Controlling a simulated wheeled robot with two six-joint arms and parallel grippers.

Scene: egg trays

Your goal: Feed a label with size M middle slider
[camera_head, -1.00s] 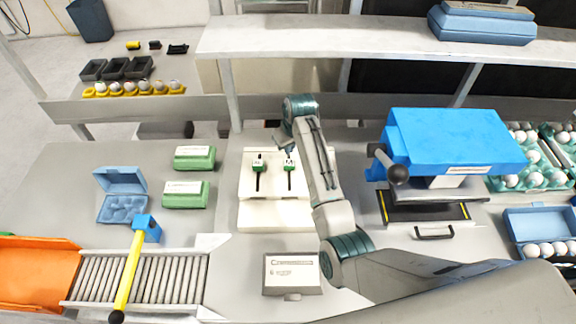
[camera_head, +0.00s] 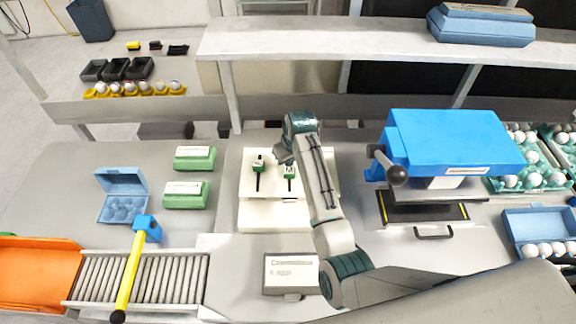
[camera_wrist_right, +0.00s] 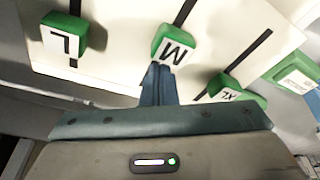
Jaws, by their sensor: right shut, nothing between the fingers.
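The white slider panel (camera_head: 272,213) stands mid-table with green sliders in dark slots. The M slider (camera_head: 290,171) is the middle one; it also shows in the right wrist view (camera_wrist_right: 173,46). The XL slider (camera_head: 259,163) is left of it in the head view, and also in the right wrist view (camera_wrist_right: 227,86). The L slider (camera_wrist_right: 64,37) shows in the right wrist view; my arm hides it in the head view. My right gripper (camera_head: 283,157) is shut and empty at the M slider's far side. Its blue fingertips (camera_wrist_right: 159,72) meet or nearly meet the slider. My left gripper is not in view.
A grey label unit (camera_head: 291,290) with a printed white face stands in front of the panel. Green-and-white boxes (camera_head: 186,195) and a roller conveyor (camera_head: 140,279) lie left. A blue press (camera_head: 455,140) with a dark handle stands right. A shelf (camera_head: 340,38) crosses above.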

